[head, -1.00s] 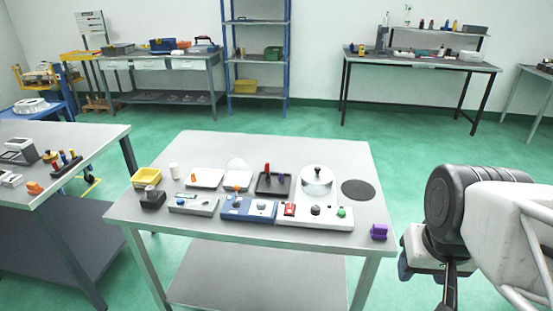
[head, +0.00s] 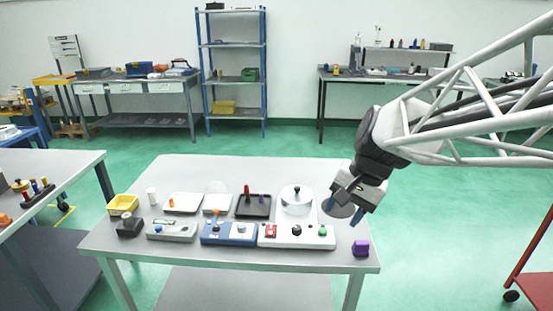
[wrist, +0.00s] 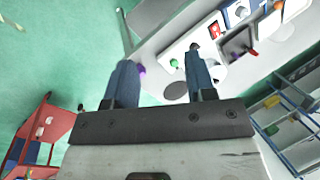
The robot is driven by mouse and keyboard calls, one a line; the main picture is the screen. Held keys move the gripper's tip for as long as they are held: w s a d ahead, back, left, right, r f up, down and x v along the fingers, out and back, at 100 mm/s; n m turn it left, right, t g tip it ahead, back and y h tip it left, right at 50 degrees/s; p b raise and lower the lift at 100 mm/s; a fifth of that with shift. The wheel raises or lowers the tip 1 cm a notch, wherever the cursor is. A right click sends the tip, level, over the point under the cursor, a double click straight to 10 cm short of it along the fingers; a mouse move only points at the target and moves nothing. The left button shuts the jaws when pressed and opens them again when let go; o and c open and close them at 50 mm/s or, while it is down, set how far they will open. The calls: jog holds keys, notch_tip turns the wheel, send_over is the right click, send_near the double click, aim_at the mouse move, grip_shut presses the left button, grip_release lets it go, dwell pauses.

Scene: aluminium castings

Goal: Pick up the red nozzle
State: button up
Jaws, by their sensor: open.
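The red nozzle (head: 247,190) stands upright on a dark square tray (head: 241,212) on the middle table. In the wrist view a small red shape (wrist: 251,52) shows at the dark tray (wrist: 237,42). My gripper (head: 344,210) hangs over the right end of the table, to the right of the nozzle and apart from it. Its two blue fingers are spread with nothing between them, as the wrist view (wrist: 160,55) also shows.
A purple object stands on the dark tray beside the nozzle. A lidded round pot (head: 297,200) stands between tray and gripper. Control boxes (head: 229,233) line the front. A purple block (head: 361,248) sits at the right corner. A yellow bin (head: 123,205) stands left.

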jog(key=w+a+f+m+g+y, duration=0.1)
jog(key=w+a+m, duration=0.15)
jog(key=w, duration=0.35)
jog(key=w+a+f+m+y, duration=0.1)
jog(key=w+a+y, duration=0.15)
jog(key=w, duration=0.35)
jog(key=m+g+y, duration=0.1)
jog(key=m+y, duration=0.3)
jog(key=m, duration=0.2)
send_near(246, 189)
jog(key=s+d+r, duration=0.3)
jog(key=s+r, duration=0.3)
jog(key=s, duration=0.3)
jog(key=w+a+f+m, duration=0.1)
jog(key=w+a+f, duration=0.1)
jog(key=w, duration=0.1)
jog(key=w+a+f+m+y, duration=0.1)
jog(key=w+f, duration=0.2)
jog(key=w+a+f+m+y, duration=0.1)
jog(key=w+a+f, duration=0.1)
jog(key=w+f, duration=0.1)
jog(key=shift+w+a+y, duration=0.25)
jog(key=shift+a, duration=0.1)
jog(key=shift+f, duration=0.1)
jog(key=shift+x, duration=1.3)
jog(key=shift+x, duration=2.6)
